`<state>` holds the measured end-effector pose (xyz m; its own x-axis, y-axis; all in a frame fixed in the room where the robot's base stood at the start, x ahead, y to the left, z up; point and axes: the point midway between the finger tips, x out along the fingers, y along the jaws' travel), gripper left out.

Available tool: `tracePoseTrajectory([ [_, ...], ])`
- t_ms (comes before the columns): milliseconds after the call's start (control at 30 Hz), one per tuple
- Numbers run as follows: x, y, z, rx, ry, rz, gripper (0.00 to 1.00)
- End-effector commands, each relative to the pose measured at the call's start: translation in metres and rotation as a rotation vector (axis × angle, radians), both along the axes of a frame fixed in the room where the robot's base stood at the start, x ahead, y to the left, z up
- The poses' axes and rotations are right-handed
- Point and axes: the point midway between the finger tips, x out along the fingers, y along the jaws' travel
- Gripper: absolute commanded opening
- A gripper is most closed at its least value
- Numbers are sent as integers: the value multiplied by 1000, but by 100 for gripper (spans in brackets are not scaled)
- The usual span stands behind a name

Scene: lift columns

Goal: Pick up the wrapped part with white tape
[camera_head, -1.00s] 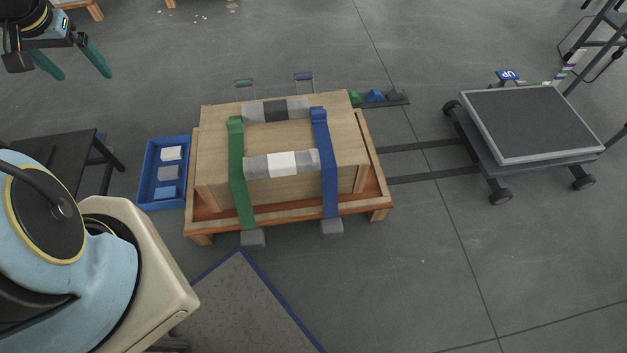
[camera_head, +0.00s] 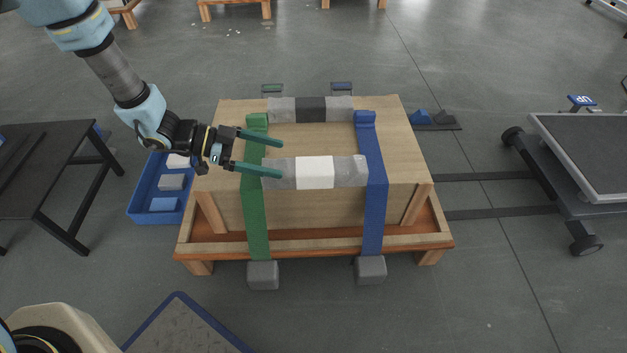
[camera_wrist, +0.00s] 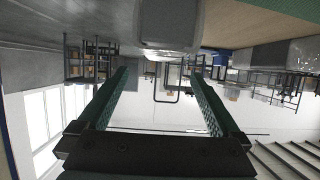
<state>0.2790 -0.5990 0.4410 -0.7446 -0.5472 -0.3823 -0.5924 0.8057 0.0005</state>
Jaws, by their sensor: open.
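The wrapped part with white tape (camera_head: 315,172) is a grey-wrapped bar with a white band around its middle. It lies across the near side of the wooden crate top, its ends by the green strap (camera_head: 255,195) and the blue strap (camera_head: 374,195). A similar bar with dark tape (camera_head: 311,109) lies at the far side. My gripper (camera_head: 282,157) is open and empty, its green fingers pointing right over the green strap, by the left end of the white-taped part. In the wrist view, a grey thing (camera_wrist: 170,22) fills the top middle, beyond the fingers.
The crate (camera_head: 310,212) stands on an orange-brown pallet (camera_head: 320,246). Grey weights (camera_head: 263,275) hang at the strap ends. A blue bin (camera_head: 140,205) with blocks and a black table (camera_head: 40,165) stand left. A cart (camera_head: 585,160) stands right. Floor in front is mostly clear.

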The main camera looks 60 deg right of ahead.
Motion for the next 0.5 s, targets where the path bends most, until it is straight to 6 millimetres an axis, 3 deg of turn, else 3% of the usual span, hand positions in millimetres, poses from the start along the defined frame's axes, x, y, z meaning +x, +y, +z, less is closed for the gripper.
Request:
tracePoseTrajectory([
  [300,-34,-24,-18,-2,1,-4,100],
  [500,-43,-33,-23,-1,-1,-2,100],
])
